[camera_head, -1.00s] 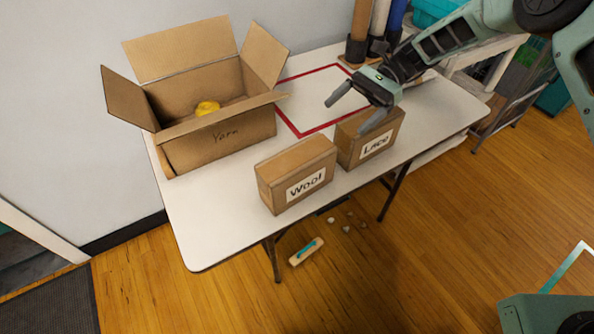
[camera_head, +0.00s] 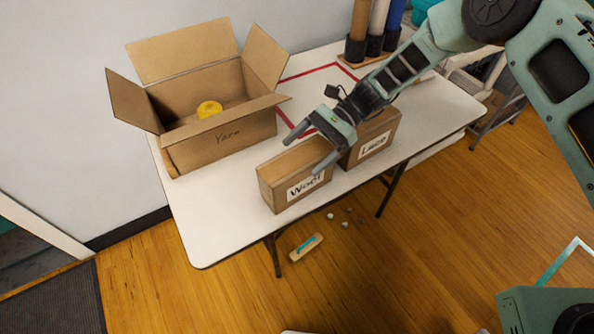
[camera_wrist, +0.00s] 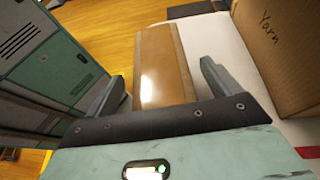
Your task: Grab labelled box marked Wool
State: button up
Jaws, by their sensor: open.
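The cardboard box labelled Wool (camera_head: 280,182) stands on the white table near its front edge. Its label faces the front, and its right part is partly covered by a finger. My gripper (camera_head: 303,151) is open and over the right end of this box. In the wrist view the taped top of a box, seemingly the Wool box (camera_wrist: 162,68), lies between the two open fingers (camera_wrist: 160,92). I cannot tell whether the fingers touch it. The box labelled Lace (camera_head: 372,140) stands just right of it, partly behind my gripper.
A large open carton marked Yarn (camera_head: 225,140) with a yellow item (camera_head: 209,109) inside stands at the back left. A red-outlined area (camera_head: 312,74) lies behind my gripper. Upright rolls (camera_head: 375,35) stand at the back right. The table's front left (camera_head: 205,235) is clear.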

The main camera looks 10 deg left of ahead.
jog(key=shift+s+a+f, duration=0.1)
jog(key=shift+s, duration=0.05)
jog(key=c, duration=1.7)
